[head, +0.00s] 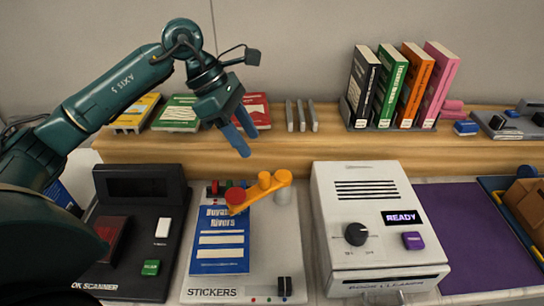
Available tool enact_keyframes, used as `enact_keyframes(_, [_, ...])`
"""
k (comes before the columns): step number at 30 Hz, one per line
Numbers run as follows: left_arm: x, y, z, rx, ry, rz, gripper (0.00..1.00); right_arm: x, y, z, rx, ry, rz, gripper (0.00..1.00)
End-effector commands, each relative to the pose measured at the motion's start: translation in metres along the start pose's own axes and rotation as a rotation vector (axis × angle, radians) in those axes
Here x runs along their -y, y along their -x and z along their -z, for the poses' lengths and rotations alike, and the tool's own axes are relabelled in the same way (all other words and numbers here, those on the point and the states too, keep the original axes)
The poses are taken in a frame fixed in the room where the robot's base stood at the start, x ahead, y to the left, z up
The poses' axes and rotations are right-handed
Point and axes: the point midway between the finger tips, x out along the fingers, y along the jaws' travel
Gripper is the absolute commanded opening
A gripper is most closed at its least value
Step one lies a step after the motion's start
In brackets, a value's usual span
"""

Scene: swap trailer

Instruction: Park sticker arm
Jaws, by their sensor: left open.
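The sticker arm (258,192) is orange, with a red round cap (235,196) at its left end. Its right end is over a short grey post (283,195) on the white sticker station (270,255). The red-capped end lies over the upper right part of a blue book (220,250) that rests on the station. My left gripper (247,142) has blue fingers, is open and empty, and hangs in the air behind and above the sticker arm, apart from it. My right gripper is not in view.
A black scanner (170,255) stands left of the station, and a white machine (345,215) reading READY stands right. A wooden shelf (300,145) behind holds flat books, grey dividers and several upright books (415,88). A purple mat (475,240) is bare.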

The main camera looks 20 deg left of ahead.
Motion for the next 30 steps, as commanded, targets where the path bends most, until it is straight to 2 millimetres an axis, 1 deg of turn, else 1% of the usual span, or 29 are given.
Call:
enact_keyframes(1, [-0.005, 0.012, 0.009, -0.052, -0.007, -0.033, 0.46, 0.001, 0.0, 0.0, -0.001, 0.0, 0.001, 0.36])
enact_keyframes(3, [-0.009, 0.021, 0.017, -0.096, -0.012, -0.055, 0.46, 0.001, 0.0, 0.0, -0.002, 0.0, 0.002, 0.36])
enact_keyframes(5, [-0.01, 0.021, 0.02, -0.113, -0.014, -0.061, 0.46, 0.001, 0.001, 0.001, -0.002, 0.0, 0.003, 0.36])
enact_keyframes(7, [-0.01, 0.017, 0.022, -0.118, -0.014, -0.061, 0.46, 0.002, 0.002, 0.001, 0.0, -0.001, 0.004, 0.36])
enact_keyframes(11, [-0.01, -0.004, 0.023, -0.117, -0.014, -0.056, 0.46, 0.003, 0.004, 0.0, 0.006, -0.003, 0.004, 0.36])
enact_keyframes(18, [-0.013, -0.054, 0.028, -0.113, -0.012, -0.055, 0.46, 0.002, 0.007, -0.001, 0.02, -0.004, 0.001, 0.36])
enact_keyframes(21, [-0.015, -0.073, 0.03, -0.112, -0.012, -0.057, 0.46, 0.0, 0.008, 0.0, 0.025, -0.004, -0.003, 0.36])
enact_keyframes(24, [-0.016, -0.088, 0.031, -0.111, -0.013, -0.057, 0.46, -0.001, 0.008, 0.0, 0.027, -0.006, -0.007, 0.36])
enact_keyframes(27, [-0.017, -0.099, 0.033, -0.112, -0.012, -0.059, 0.46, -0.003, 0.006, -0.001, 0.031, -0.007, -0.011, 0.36])
enact_keyframes(30, [-0.017, -0.105, 0.033, -0.111, -0.014, -0.059, 0.46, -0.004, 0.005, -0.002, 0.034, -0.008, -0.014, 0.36])
